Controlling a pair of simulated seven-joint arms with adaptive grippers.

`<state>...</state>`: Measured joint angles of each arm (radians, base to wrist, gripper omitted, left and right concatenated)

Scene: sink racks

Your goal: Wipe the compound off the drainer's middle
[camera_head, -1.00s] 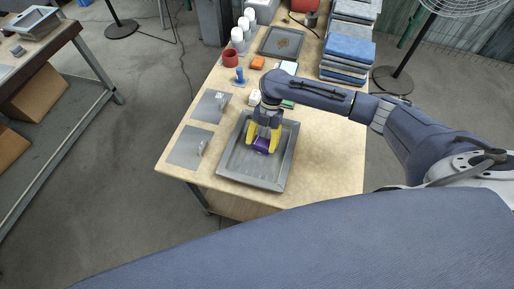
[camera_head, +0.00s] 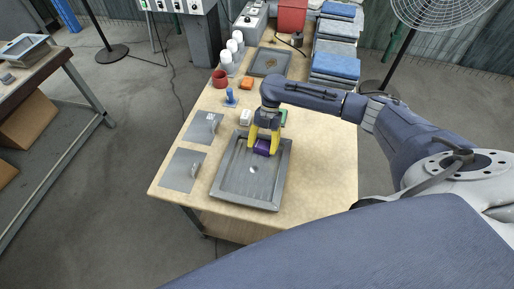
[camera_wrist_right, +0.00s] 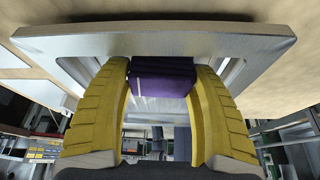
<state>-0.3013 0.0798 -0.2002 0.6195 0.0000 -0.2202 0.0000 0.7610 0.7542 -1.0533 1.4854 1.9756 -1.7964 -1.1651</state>
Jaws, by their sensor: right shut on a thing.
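The drainer (camera_head: 246,186) is a grey rectangular metal tray with a raised rim, lying at the front of the bench. A small pale spot (camera_head: 252,169), apparently the compound, shows near the middle of its floor. My right gripper (camera_head: 262,146), with yellow fingers, is shut on a purple block (camera_head: 263,151) over the drainer's far part, beyond the spot. In the right wrist view the purple block (camera_wrist_right: 162,82) sits between both fingers; I cannot tell whether it touches the tray floor. My left gripper is not in view.
Behind are a white item (camera_head: 246,117), a blue-handled tool (camera_head: 230,97), a red cup (camera_head: 220,79), an orange block (camera_head: 247,83) and folded cloths (camera_head: 335,68). The bench right of the drainer is clear.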

